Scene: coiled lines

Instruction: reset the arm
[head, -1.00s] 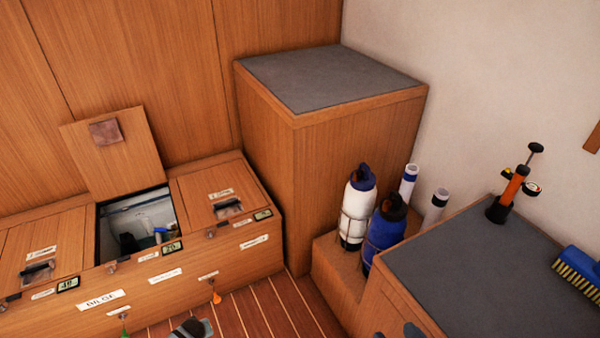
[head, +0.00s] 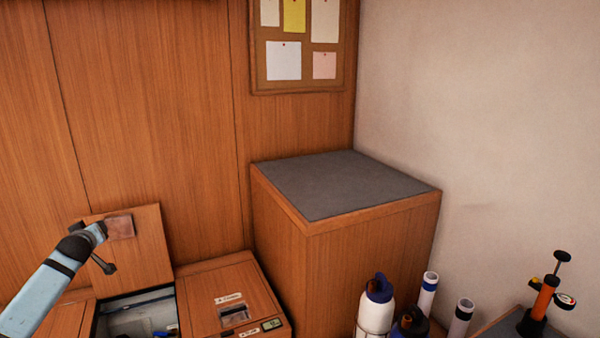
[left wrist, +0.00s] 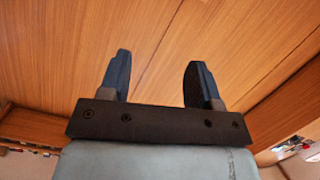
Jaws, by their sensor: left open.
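My left arm (head: 45,290), pale blue with black bands, reaches up from the lower left in the head view. My left gripper (head: 98,243) is in front of the raised wooden hatch lid, and I cannot tell the gap between them. In the left wrist view the left gripper (left wrist: 157,62) has its two dark fingers spread apart, with nothing between them and wood panelling beyond. My right gripper is in neither current view.
The raised lid (head: 149,250) stands over an open locker (head: 115,318) at lower left. A tall wooden cabinet (head: 345,275) with a grey top stands centrally. A white bottle (head: 375,318), rolled tubes and an orange pump (head: 543,300) are at lower right. A notice board (head: 348,45) hangs above.

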